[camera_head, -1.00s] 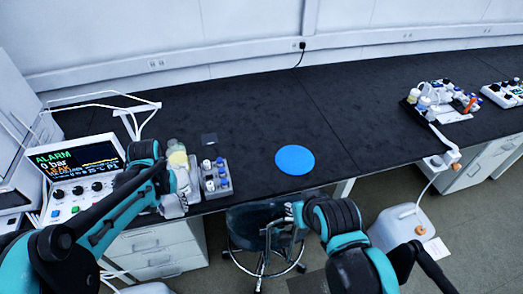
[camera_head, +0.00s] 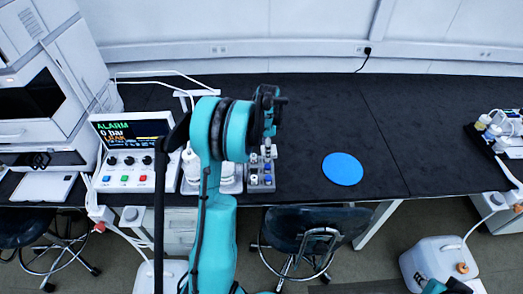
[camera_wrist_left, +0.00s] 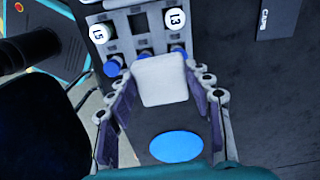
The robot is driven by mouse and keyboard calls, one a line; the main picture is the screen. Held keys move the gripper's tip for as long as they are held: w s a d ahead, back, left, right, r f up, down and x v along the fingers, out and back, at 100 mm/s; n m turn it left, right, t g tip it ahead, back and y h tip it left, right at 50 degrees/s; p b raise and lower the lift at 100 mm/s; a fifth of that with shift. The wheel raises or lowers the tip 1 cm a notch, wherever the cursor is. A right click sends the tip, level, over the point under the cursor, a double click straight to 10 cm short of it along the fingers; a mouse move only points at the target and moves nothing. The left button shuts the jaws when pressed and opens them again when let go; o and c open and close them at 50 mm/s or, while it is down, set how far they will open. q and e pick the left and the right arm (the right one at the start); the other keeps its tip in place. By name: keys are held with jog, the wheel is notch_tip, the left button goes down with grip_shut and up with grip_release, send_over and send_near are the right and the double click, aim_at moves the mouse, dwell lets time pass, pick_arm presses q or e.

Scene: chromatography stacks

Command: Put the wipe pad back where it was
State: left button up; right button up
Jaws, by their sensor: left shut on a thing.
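In the left wrist view, the wipe pad (camera_wrist_left: 161,80) is a pale, roughly square pad. It lies between the fingertips of my left gripper (camera_wrist_left: 158,88), which is shut on it. The pad overlaps the edge of the vial rack (camera_wrist_left: 128,22) in that view; its height above the bench is unclear. In the head view, my left gripper (camera_head: 270,108) is over the bench behind the vial rack, and the wrist hides the pad. Of my right arm (camera_head: 450,287), only a small part shows at the bottom edge, and its fingers cannot be made out.
A blue round mat (camera_head: 342,169) lies on the black bench, right of the rack. The alarm unit (camera_head: 133,155) stands left. A chair (camera_head: 315,225) is below the front edge. Bench around the mat is clear.

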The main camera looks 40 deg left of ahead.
pick_arm(q)
jog(key=b, duration=0.4)
send_over(259, 150)
jog(key=shift+m, duration=0.3)
notch_tip(259, 150, down, 8)
jog(key=shift+a+r, duration=0.1)
jog(key=shift+r, duration=0.15)
notch_tip(259, 150, down, 4)
jog(key=shift+w+f+b, duration=0.1)
jog(key=shift+b, duration=0.55)
jog(key=shift+r, duration=0.2)
jog(key=shift+f, duration=0.1)
jog(key=o, duration=1)
jog(key=shift+f, duration=0.1)
